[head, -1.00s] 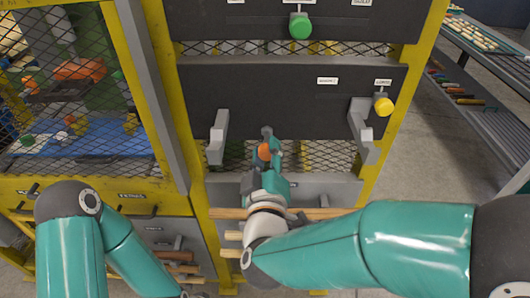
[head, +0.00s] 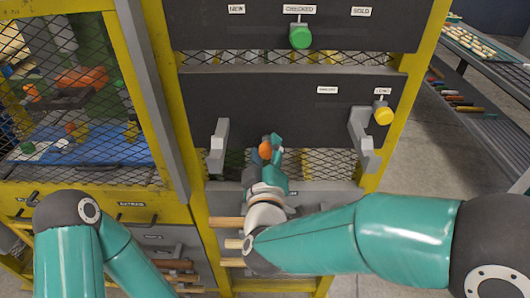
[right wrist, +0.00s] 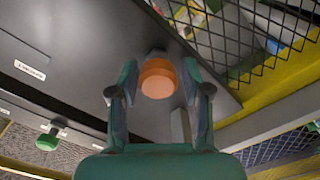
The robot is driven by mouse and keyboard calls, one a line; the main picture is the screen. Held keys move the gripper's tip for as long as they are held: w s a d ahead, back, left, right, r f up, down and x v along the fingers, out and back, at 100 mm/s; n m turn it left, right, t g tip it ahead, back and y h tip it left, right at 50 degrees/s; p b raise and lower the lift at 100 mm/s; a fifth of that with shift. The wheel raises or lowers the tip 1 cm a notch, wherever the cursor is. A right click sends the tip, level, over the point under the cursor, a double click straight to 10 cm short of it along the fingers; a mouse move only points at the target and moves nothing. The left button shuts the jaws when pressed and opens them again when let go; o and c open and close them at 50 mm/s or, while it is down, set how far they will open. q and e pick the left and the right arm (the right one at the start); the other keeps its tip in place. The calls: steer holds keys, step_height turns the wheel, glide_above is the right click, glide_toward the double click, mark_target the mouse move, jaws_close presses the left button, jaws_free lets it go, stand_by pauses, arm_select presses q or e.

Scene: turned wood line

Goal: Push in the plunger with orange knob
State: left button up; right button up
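The orange knob (head: 265,150) shows just at my right gripper (head: 270,143) in the head view, in front of the rack's lower middle. In the right wrist view the round orange knob (right wrist: 157,79) faces the camera on a dark panel. The two fingers of my right gripper (right wrist: 160,88) stand on either side of it, spread, with a gap on each side.
A green knob (head: 300,37) and a yellow knob (head: 383,112) stick out from dark panels above. Two grey brackets (head: 218,147) (head: 362,140) flank the right gripper. Wooden rods (head: 227,222) lie below. A mesh-fronted yellow cabinet (head: 80,190) stands at left.

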steer(key=shift+o, duration=0.4)
steer(key=shift+s, duration=0.15)
steer(key=s, duration=1.1)
steer(key=shift+s, duration=0.4)
